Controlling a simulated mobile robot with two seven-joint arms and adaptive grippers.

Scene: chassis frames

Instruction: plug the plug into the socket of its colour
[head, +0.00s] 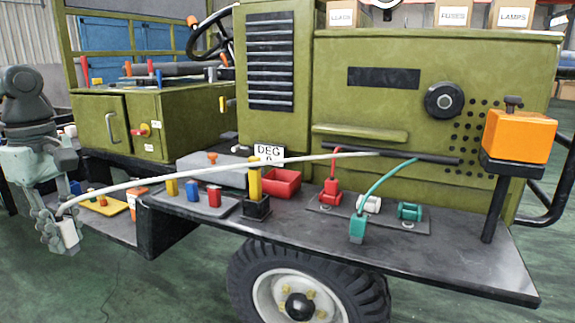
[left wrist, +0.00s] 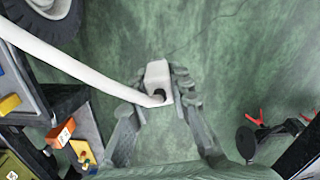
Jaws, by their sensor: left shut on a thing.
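My left gripper (head: 62,236) hangs at the far left, beyond the bench's left end, shut on the white plug (head: 68,232). In the left wrist view the white plug (left wrist: 158,74) sits between the fingers above the green floor. Its white cable (head: 200,174) runs right to a dark bar on the chassis. The white socket (head: 370,204) stands on a dark plate between the red socket (head: 326,198) and the green socket (head: 409,211). A red plug (head: 332,185) is at the red socket; I cannot tell if it is seated. The green plug (head: 357,229) rests near the bench's front edge.
The dark bench (head: 430,262) has free room at its right. A black-and-yellow post (head: 255,190), a red bin (head: 281,183) and a tray of coloured pegs (head: 232,206) stand left of the sockets. An orange box (head: 518,137) on a post stands at right.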

